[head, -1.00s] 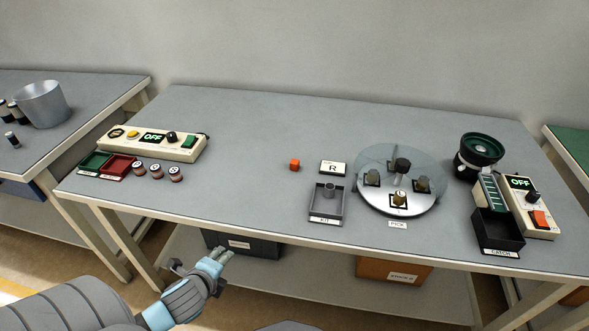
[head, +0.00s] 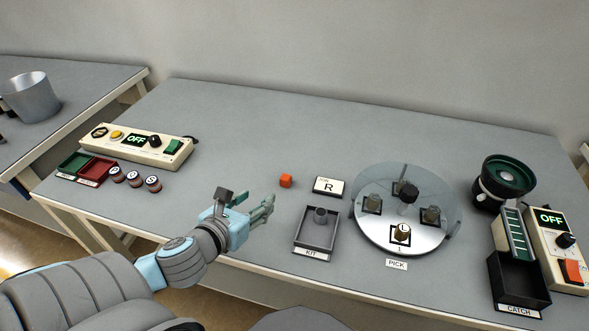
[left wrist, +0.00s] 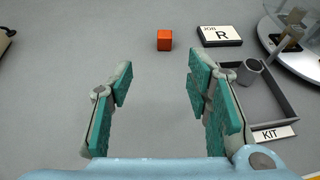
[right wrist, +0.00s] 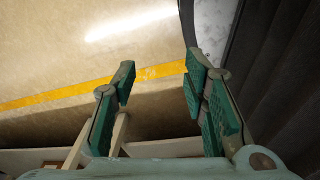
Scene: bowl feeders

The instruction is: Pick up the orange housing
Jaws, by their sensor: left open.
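The orange housing (head: 286,180) is a small orange cube standing on the grey table, left of the JOB R card. In the left wrist view the orange housing (left wrist: 164,40) is ahead of the fingers, between their lines and apart from them. My left gripper (head: 268,206) is open and empty above the table's front part, just short of the cube. Its green-padded fingers (left wrist: 160,85) are spread in the left wrist view. My right gripper (right wrist: 160,85) shows only in the right wrist view, open and empty, with floor beyond it.
The grey kit tray (head: 304,237) and JOB card (head: 329,187) are right of the cube. The glass-covered pick dial (head: 380,237) stands further right, then the black catch bin (head: 518,280). A control box (head: 140,145) is at left. Table behind the cube is clear.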

